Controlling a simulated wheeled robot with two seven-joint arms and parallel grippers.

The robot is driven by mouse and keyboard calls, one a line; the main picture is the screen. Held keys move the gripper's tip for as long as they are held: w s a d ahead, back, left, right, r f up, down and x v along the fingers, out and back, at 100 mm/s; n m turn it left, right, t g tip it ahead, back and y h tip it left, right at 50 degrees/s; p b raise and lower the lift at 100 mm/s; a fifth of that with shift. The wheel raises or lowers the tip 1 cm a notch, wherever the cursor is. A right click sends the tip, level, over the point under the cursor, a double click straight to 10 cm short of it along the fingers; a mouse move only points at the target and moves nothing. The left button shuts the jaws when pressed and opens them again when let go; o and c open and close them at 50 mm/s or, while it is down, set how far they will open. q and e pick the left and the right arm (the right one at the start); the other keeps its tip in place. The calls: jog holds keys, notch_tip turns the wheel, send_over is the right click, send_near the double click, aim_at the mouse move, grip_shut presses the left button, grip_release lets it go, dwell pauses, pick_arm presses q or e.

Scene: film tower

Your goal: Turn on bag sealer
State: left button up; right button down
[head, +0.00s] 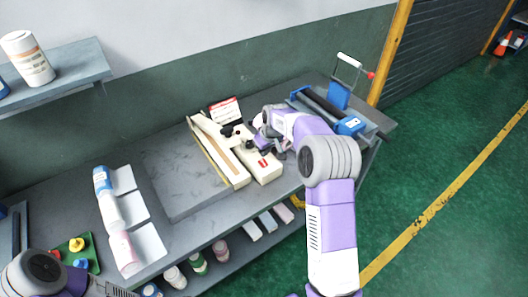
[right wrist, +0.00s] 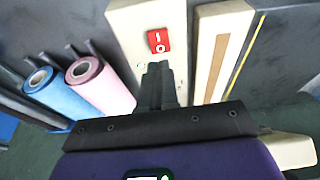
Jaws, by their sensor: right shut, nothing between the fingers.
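The bag sealer (head: 264,170) is a cream-coloured machine with a long sealing arm (head: 218,150), standing on the grey bench. Its red rocker switch (head: 263,163), marked I and O, also shows in the right wrist view (right wrist: 158,40). My right gripper (head: 262,143) is over the sealer body, close to the switch. In the right wrist view its dark fingers (right wrist: 158,78) are shut and empty, with the tips just below the switch in the picture. I cannot tell whether they touch the sealer. My left arm shows at the lower left, but its gripper is out of view.
A blue-framed wrapping device (head: 345,124) stands at the bench's right end. Blue (right wrist: 52,92) and pink (right wrist: 98,82) rolls sit below the bench top. A grey slab (head: 170,180) left of the sealer is bare.

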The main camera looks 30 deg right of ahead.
jog(key=s+r, duration=0.5)
jog(key=r, duration=0.3)
jog(key=shift+d+r, duration=0.3)
jog(key=shift+d, duration=0.05)
